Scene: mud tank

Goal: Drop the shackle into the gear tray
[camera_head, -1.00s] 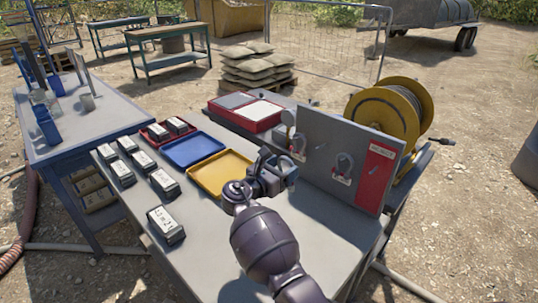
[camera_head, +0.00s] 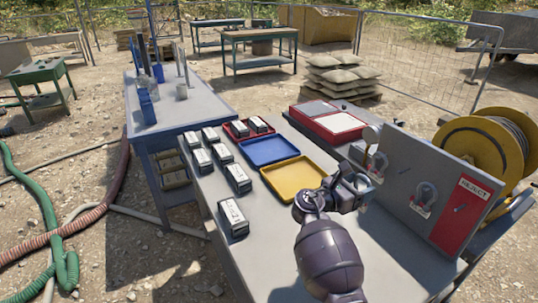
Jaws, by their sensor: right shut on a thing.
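My right gripper (camera_head: 352,190) is shut just right of the yellow tray (camera_head: 293,180), above the grey table. A small grey metal piece shows at its fingers; it is probably the shackle, but its shape is mostly hidden. A blue tray (camera_head: 269,151) and a red tray (camera_head: 237,138) lie in a row beyond the yellow one. No label shows which is the gear tray. My left gripper is not in view.
Several labelled dark blocks (camera_head: 238,180) stand on the table left of the trays. A red case with grey and white panels (camera_head: 330,120) lies behind. The board (camera_head: 425,165) has a red REJECT panel (camera_head: 465,212); a yellow hose reel (camera_head: 485,145) stands behind it.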

